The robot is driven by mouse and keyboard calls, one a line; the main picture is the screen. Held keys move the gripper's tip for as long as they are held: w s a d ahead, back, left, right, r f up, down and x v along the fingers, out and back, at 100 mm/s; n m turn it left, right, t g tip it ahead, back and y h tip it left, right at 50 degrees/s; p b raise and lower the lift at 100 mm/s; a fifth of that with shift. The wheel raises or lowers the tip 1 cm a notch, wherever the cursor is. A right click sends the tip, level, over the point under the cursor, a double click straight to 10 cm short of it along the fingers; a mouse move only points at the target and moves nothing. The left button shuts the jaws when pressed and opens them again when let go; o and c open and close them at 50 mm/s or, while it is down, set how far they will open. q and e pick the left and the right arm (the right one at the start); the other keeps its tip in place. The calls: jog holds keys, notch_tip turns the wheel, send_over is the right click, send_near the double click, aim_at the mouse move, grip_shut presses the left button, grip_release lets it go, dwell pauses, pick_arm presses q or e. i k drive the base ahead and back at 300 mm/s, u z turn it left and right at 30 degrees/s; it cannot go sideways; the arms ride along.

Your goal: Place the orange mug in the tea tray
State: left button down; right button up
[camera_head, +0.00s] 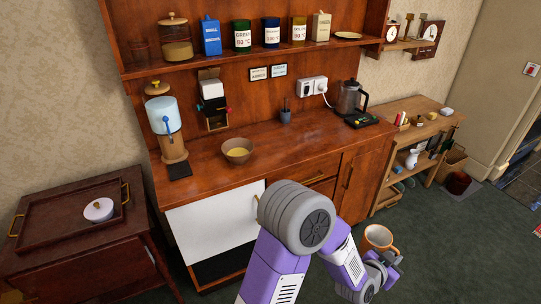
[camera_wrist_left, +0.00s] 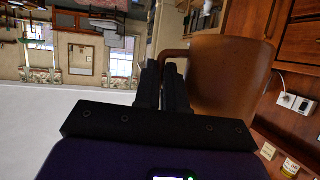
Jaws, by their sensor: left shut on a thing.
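The orange mug (camera_head: 378,238) is up off the floor at the lower right of the head view, its open top showing. My left gripper (camera_head: 384,262) is shut on it. In the left wrist view the fingers (camera_wrist_left: 164,88) close at the handle side of the mug (camera_wrist_left: 228,75), which looks brown and shaded there. The tea tray (camera_head: 55,226) is a dark wooden tray with brass handles on the low cabinet at the far left, well apart from the mug. My right gripper is not in view.
A white lidded pot (camera_head: 98,209) sits toward the right of the tray; the tray's left part is bare. The wooden counter (camera_head: 215,185) carries a yellow-filled bowl (camera_head: 237,151), a dispenser (camera_head: 164,120) and a kettle (camera_head: 350,97). A white panel (camera_head: 215,230) is below the counter.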

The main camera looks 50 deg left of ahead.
aim_at(63, 216)
jog(key=k, duration=1.3)
jog(key=u, duration=2.2)
jog(key=i, duration=1.7)
jog(key=u, duration=0.05)
